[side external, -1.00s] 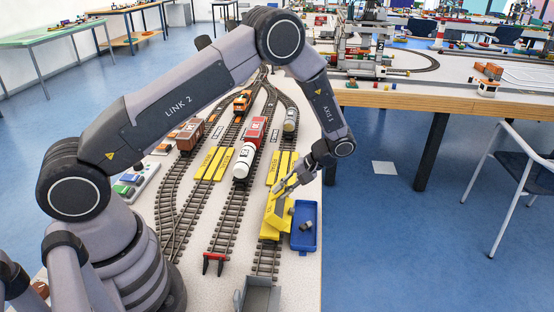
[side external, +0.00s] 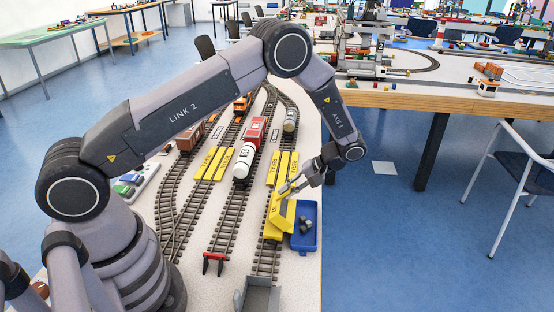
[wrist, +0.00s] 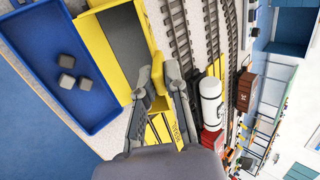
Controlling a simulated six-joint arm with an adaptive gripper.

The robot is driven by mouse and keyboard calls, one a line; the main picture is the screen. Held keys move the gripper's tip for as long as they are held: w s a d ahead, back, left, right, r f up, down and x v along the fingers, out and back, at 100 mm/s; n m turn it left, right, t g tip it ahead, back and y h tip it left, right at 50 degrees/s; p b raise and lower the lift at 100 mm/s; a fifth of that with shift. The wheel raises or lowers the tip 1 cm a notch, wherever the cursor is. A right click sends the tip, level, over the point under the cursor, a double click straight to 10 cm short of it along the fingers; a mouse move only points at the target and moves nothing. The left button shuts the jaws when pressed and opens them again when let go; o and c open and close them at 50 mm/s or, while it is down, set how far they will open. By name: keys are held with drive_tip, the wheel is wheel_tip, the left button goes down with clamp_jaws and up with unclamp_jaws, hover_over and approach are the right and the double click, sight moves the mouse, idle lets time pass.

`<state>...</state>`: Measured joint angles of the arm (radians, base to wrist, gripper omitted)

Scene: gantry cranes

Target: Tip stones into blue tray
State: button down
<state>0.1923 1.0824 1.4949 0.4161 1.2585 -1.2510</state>
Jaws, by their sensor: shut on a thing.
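The yellow tipper wagon (side external: 283,214) stands on the right-hand track, its bin tilted to the right toward the blue tray (side external: 307,209). Three grey stones (wrist: 67,70) lie loose in the tray in the wrist view. The dark inside of the bin (wrist: 121,38) shows no stones in its visible part; its far end is cut off by the frame.
A white tank wagon (side external: 242,164) and a red wagon (side external: 256,131) stand on the track to the left. Yellow plates (side external: 283,168) lie across the track behind the tipper. A grey open box (side external: 258,295) is at the front. The table edge is just right of the tray.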

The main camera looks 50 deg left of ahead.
idle(0.7)
drive_tip(key=c, duration=1.2)
unclamp_jaws()
drive_tip(key=shift+o, duration=0.2)
drive_tip(key=v, duration=1.2)
drive_tip(key=shift+c, duration=0.3)
